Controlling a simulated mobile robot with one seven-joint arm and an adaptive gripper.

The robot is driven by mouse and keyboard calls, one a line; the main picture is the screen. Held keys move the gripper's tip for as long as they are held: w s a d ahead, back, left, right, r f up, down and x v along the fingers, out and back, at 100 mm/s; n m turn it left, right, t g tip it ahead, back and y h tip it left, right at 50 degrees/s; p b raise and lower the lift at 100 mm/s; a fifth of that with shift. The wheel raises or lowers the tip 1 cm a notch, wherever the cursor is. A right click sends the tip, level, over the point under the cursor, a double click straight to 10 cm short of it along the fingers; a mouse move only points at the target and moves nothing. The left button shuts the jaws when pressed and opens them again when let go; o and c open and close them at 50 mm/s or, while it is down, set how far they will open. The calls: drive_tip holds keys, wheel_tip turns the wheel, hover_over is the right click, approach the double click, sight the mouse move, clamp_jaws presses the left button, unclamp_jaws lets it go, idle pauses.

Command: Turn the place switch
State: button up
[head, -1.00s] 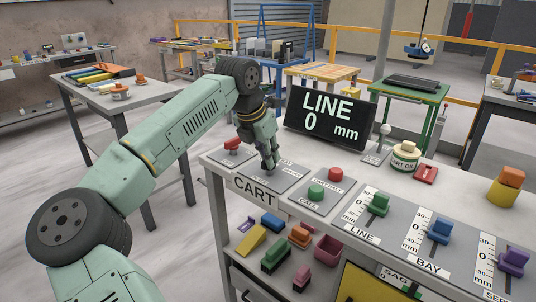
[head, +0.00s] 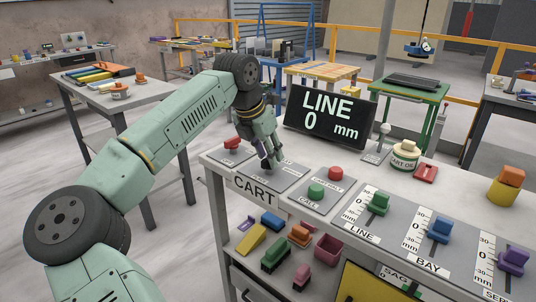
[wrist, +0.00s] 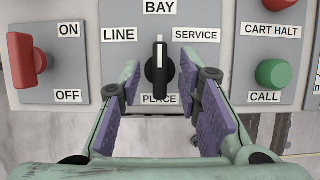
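The place switch (wrist: 158,70) is a black knob with a white pointer line on a grey plate, above its PLACE label. In the wrist view the line points straight up towards BAY, with LINE at left and SERVICE at right. My gripper (wrist: 160,92) is open, with one purple-padded finger on each side of the knob's lower part. Gaps show between the pads and the knob. In the head view my gripper (head: 268,158) is low over the switch plate (head: 285,177) and largely hides the knob.
A red ON/OFF switch (wrist: 27,60) is at left, and a green CALL button (wrist: 274,73) at right below a red CART HALT button (wrist: 278,4). A display (head: 327,118) reads LINE 0 mm. Green, blue and purple sliders stand further right on the bench.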

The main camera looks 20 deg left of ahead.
drive_tip(key=v, duration=1.1)
drive_tip(key=shift+r, duration=0.15)
